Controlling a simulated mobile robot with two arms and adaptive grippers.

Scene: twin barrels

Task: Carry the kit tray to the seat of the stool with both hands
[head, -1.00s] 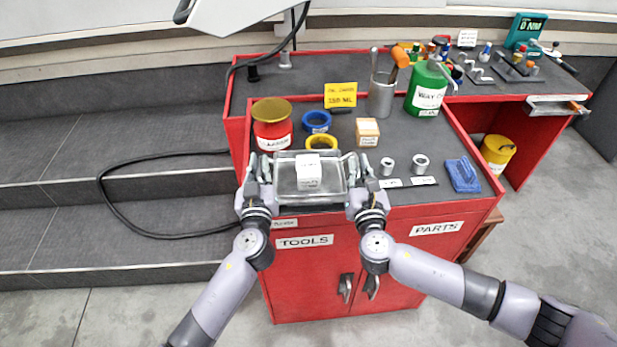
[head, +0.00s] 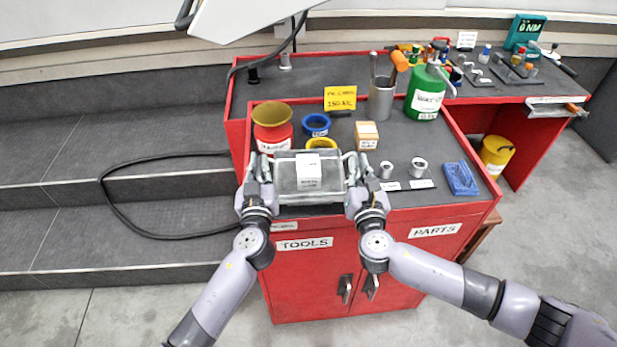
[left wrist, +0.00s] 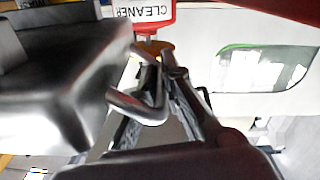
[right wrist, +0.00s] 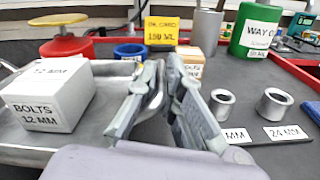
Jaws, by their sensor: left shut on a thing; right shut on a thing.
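Whether the tray's underside touches the cart is hidden. A brown piece (head: 484,237), possibly the stool, shows partly behind the cart's right side.
A red cleaner jar (head: 273,140), blue ring (head: 316,124) and yellow ring (head: 321,144) stand close behind the tray.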

